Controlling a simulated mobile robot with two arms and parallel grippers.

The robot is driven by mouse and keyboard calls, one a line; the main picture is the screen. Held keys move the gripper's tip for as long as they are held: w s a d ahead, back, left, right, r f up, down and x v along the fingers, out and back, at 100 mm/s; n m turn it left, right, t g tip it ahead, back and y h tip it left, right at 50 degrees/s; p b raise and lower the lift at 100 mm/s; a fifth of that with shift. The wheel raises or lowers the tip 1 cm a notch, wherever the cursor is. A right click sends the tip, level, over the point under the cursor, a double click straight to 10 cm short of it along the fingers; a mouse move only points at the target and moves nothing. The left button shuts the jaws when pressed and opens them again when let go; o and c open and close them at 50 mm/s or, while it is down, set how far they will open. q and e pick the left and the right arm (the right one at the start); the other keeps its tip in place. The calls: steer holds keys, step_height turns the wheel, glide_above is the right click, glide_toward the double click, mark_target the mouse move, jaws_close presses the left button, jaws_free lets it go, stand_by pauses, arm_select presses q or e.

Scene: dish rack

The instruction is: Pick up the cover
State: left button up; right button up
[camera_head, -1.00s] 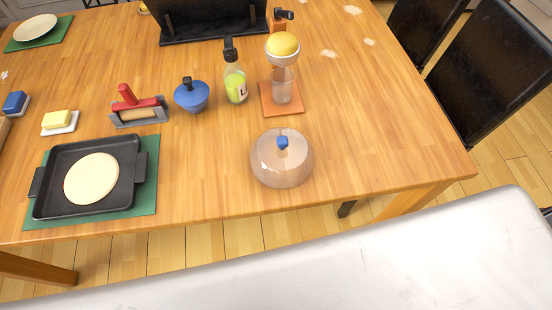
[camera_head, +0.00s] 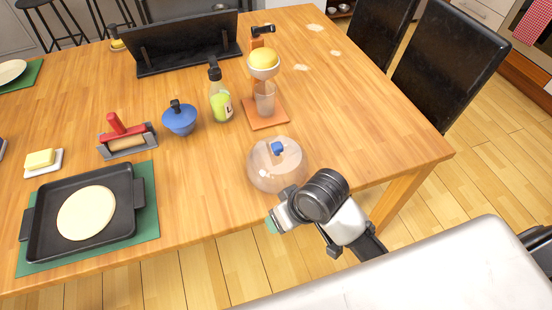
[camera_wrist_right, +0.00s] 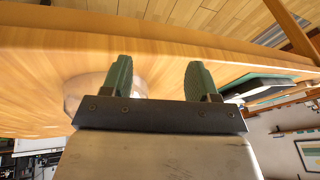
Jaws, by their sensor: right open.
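The cover (camera_head: 262,174) is a clear, pinkish dome with a blue knob (camera_head: 278,149) on top. It stands on the table near its front edge. My right gripper (camera_head: 274,222) is in front of the cover in the head view, and my wrist overlaps its lower right side. In the right wrist view the gripper (camera_wrist_right: 160,78) has two green fingers set apart with nothing between them. Part of the cover (camera_wrist_right: 83,92) shows there, left of the fingers and partly behind them. My left gripper is in neither view.
A black tray (camera_head: 122,226) with a flat round dough (camera_head: 86,213) lies on a green mat to the left. A blue lidded pot (camera_head: 180,122), a bottle (camera_head: 220,104) and an orange stand (camera_head: 266,119) with a yellow-topped bowl are behind the cover. The table right of the cover is clear.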

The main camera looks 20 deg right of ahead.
steer(key=shift+n+g, duration=0.3)
steer(key=shift+g, duration=0.3)
steer(key=w+a+r, duration=0.1)
steer(key=w, duration=0.1)
steer(key=w+r, duration=0.1)
steer(key=w+a+r, duration=0.1)
steer(key=w, duration=0.1)
steer(key=shift+w+a, duration=0.3)
steer(key=shift+a, duration=0.05)
steer(key=w+r, duration=0.2)
steer(key=w, duration=0.2)
steer(key=m+g+h, duration=0.2)
steer(key=m+h, duration=0.1)
glide_toward(277, 145)
steer(key=shift+s+a, duration=0.15)
steer(key=shift+a, duration=0.05)
step_height(277, 145, down, 11)
steer(key=shift+d+r, duration=0.1)
steer(key=shift+r, duration=0.05)
jaws_close()
steer(key=shift+r, duration=0.1)
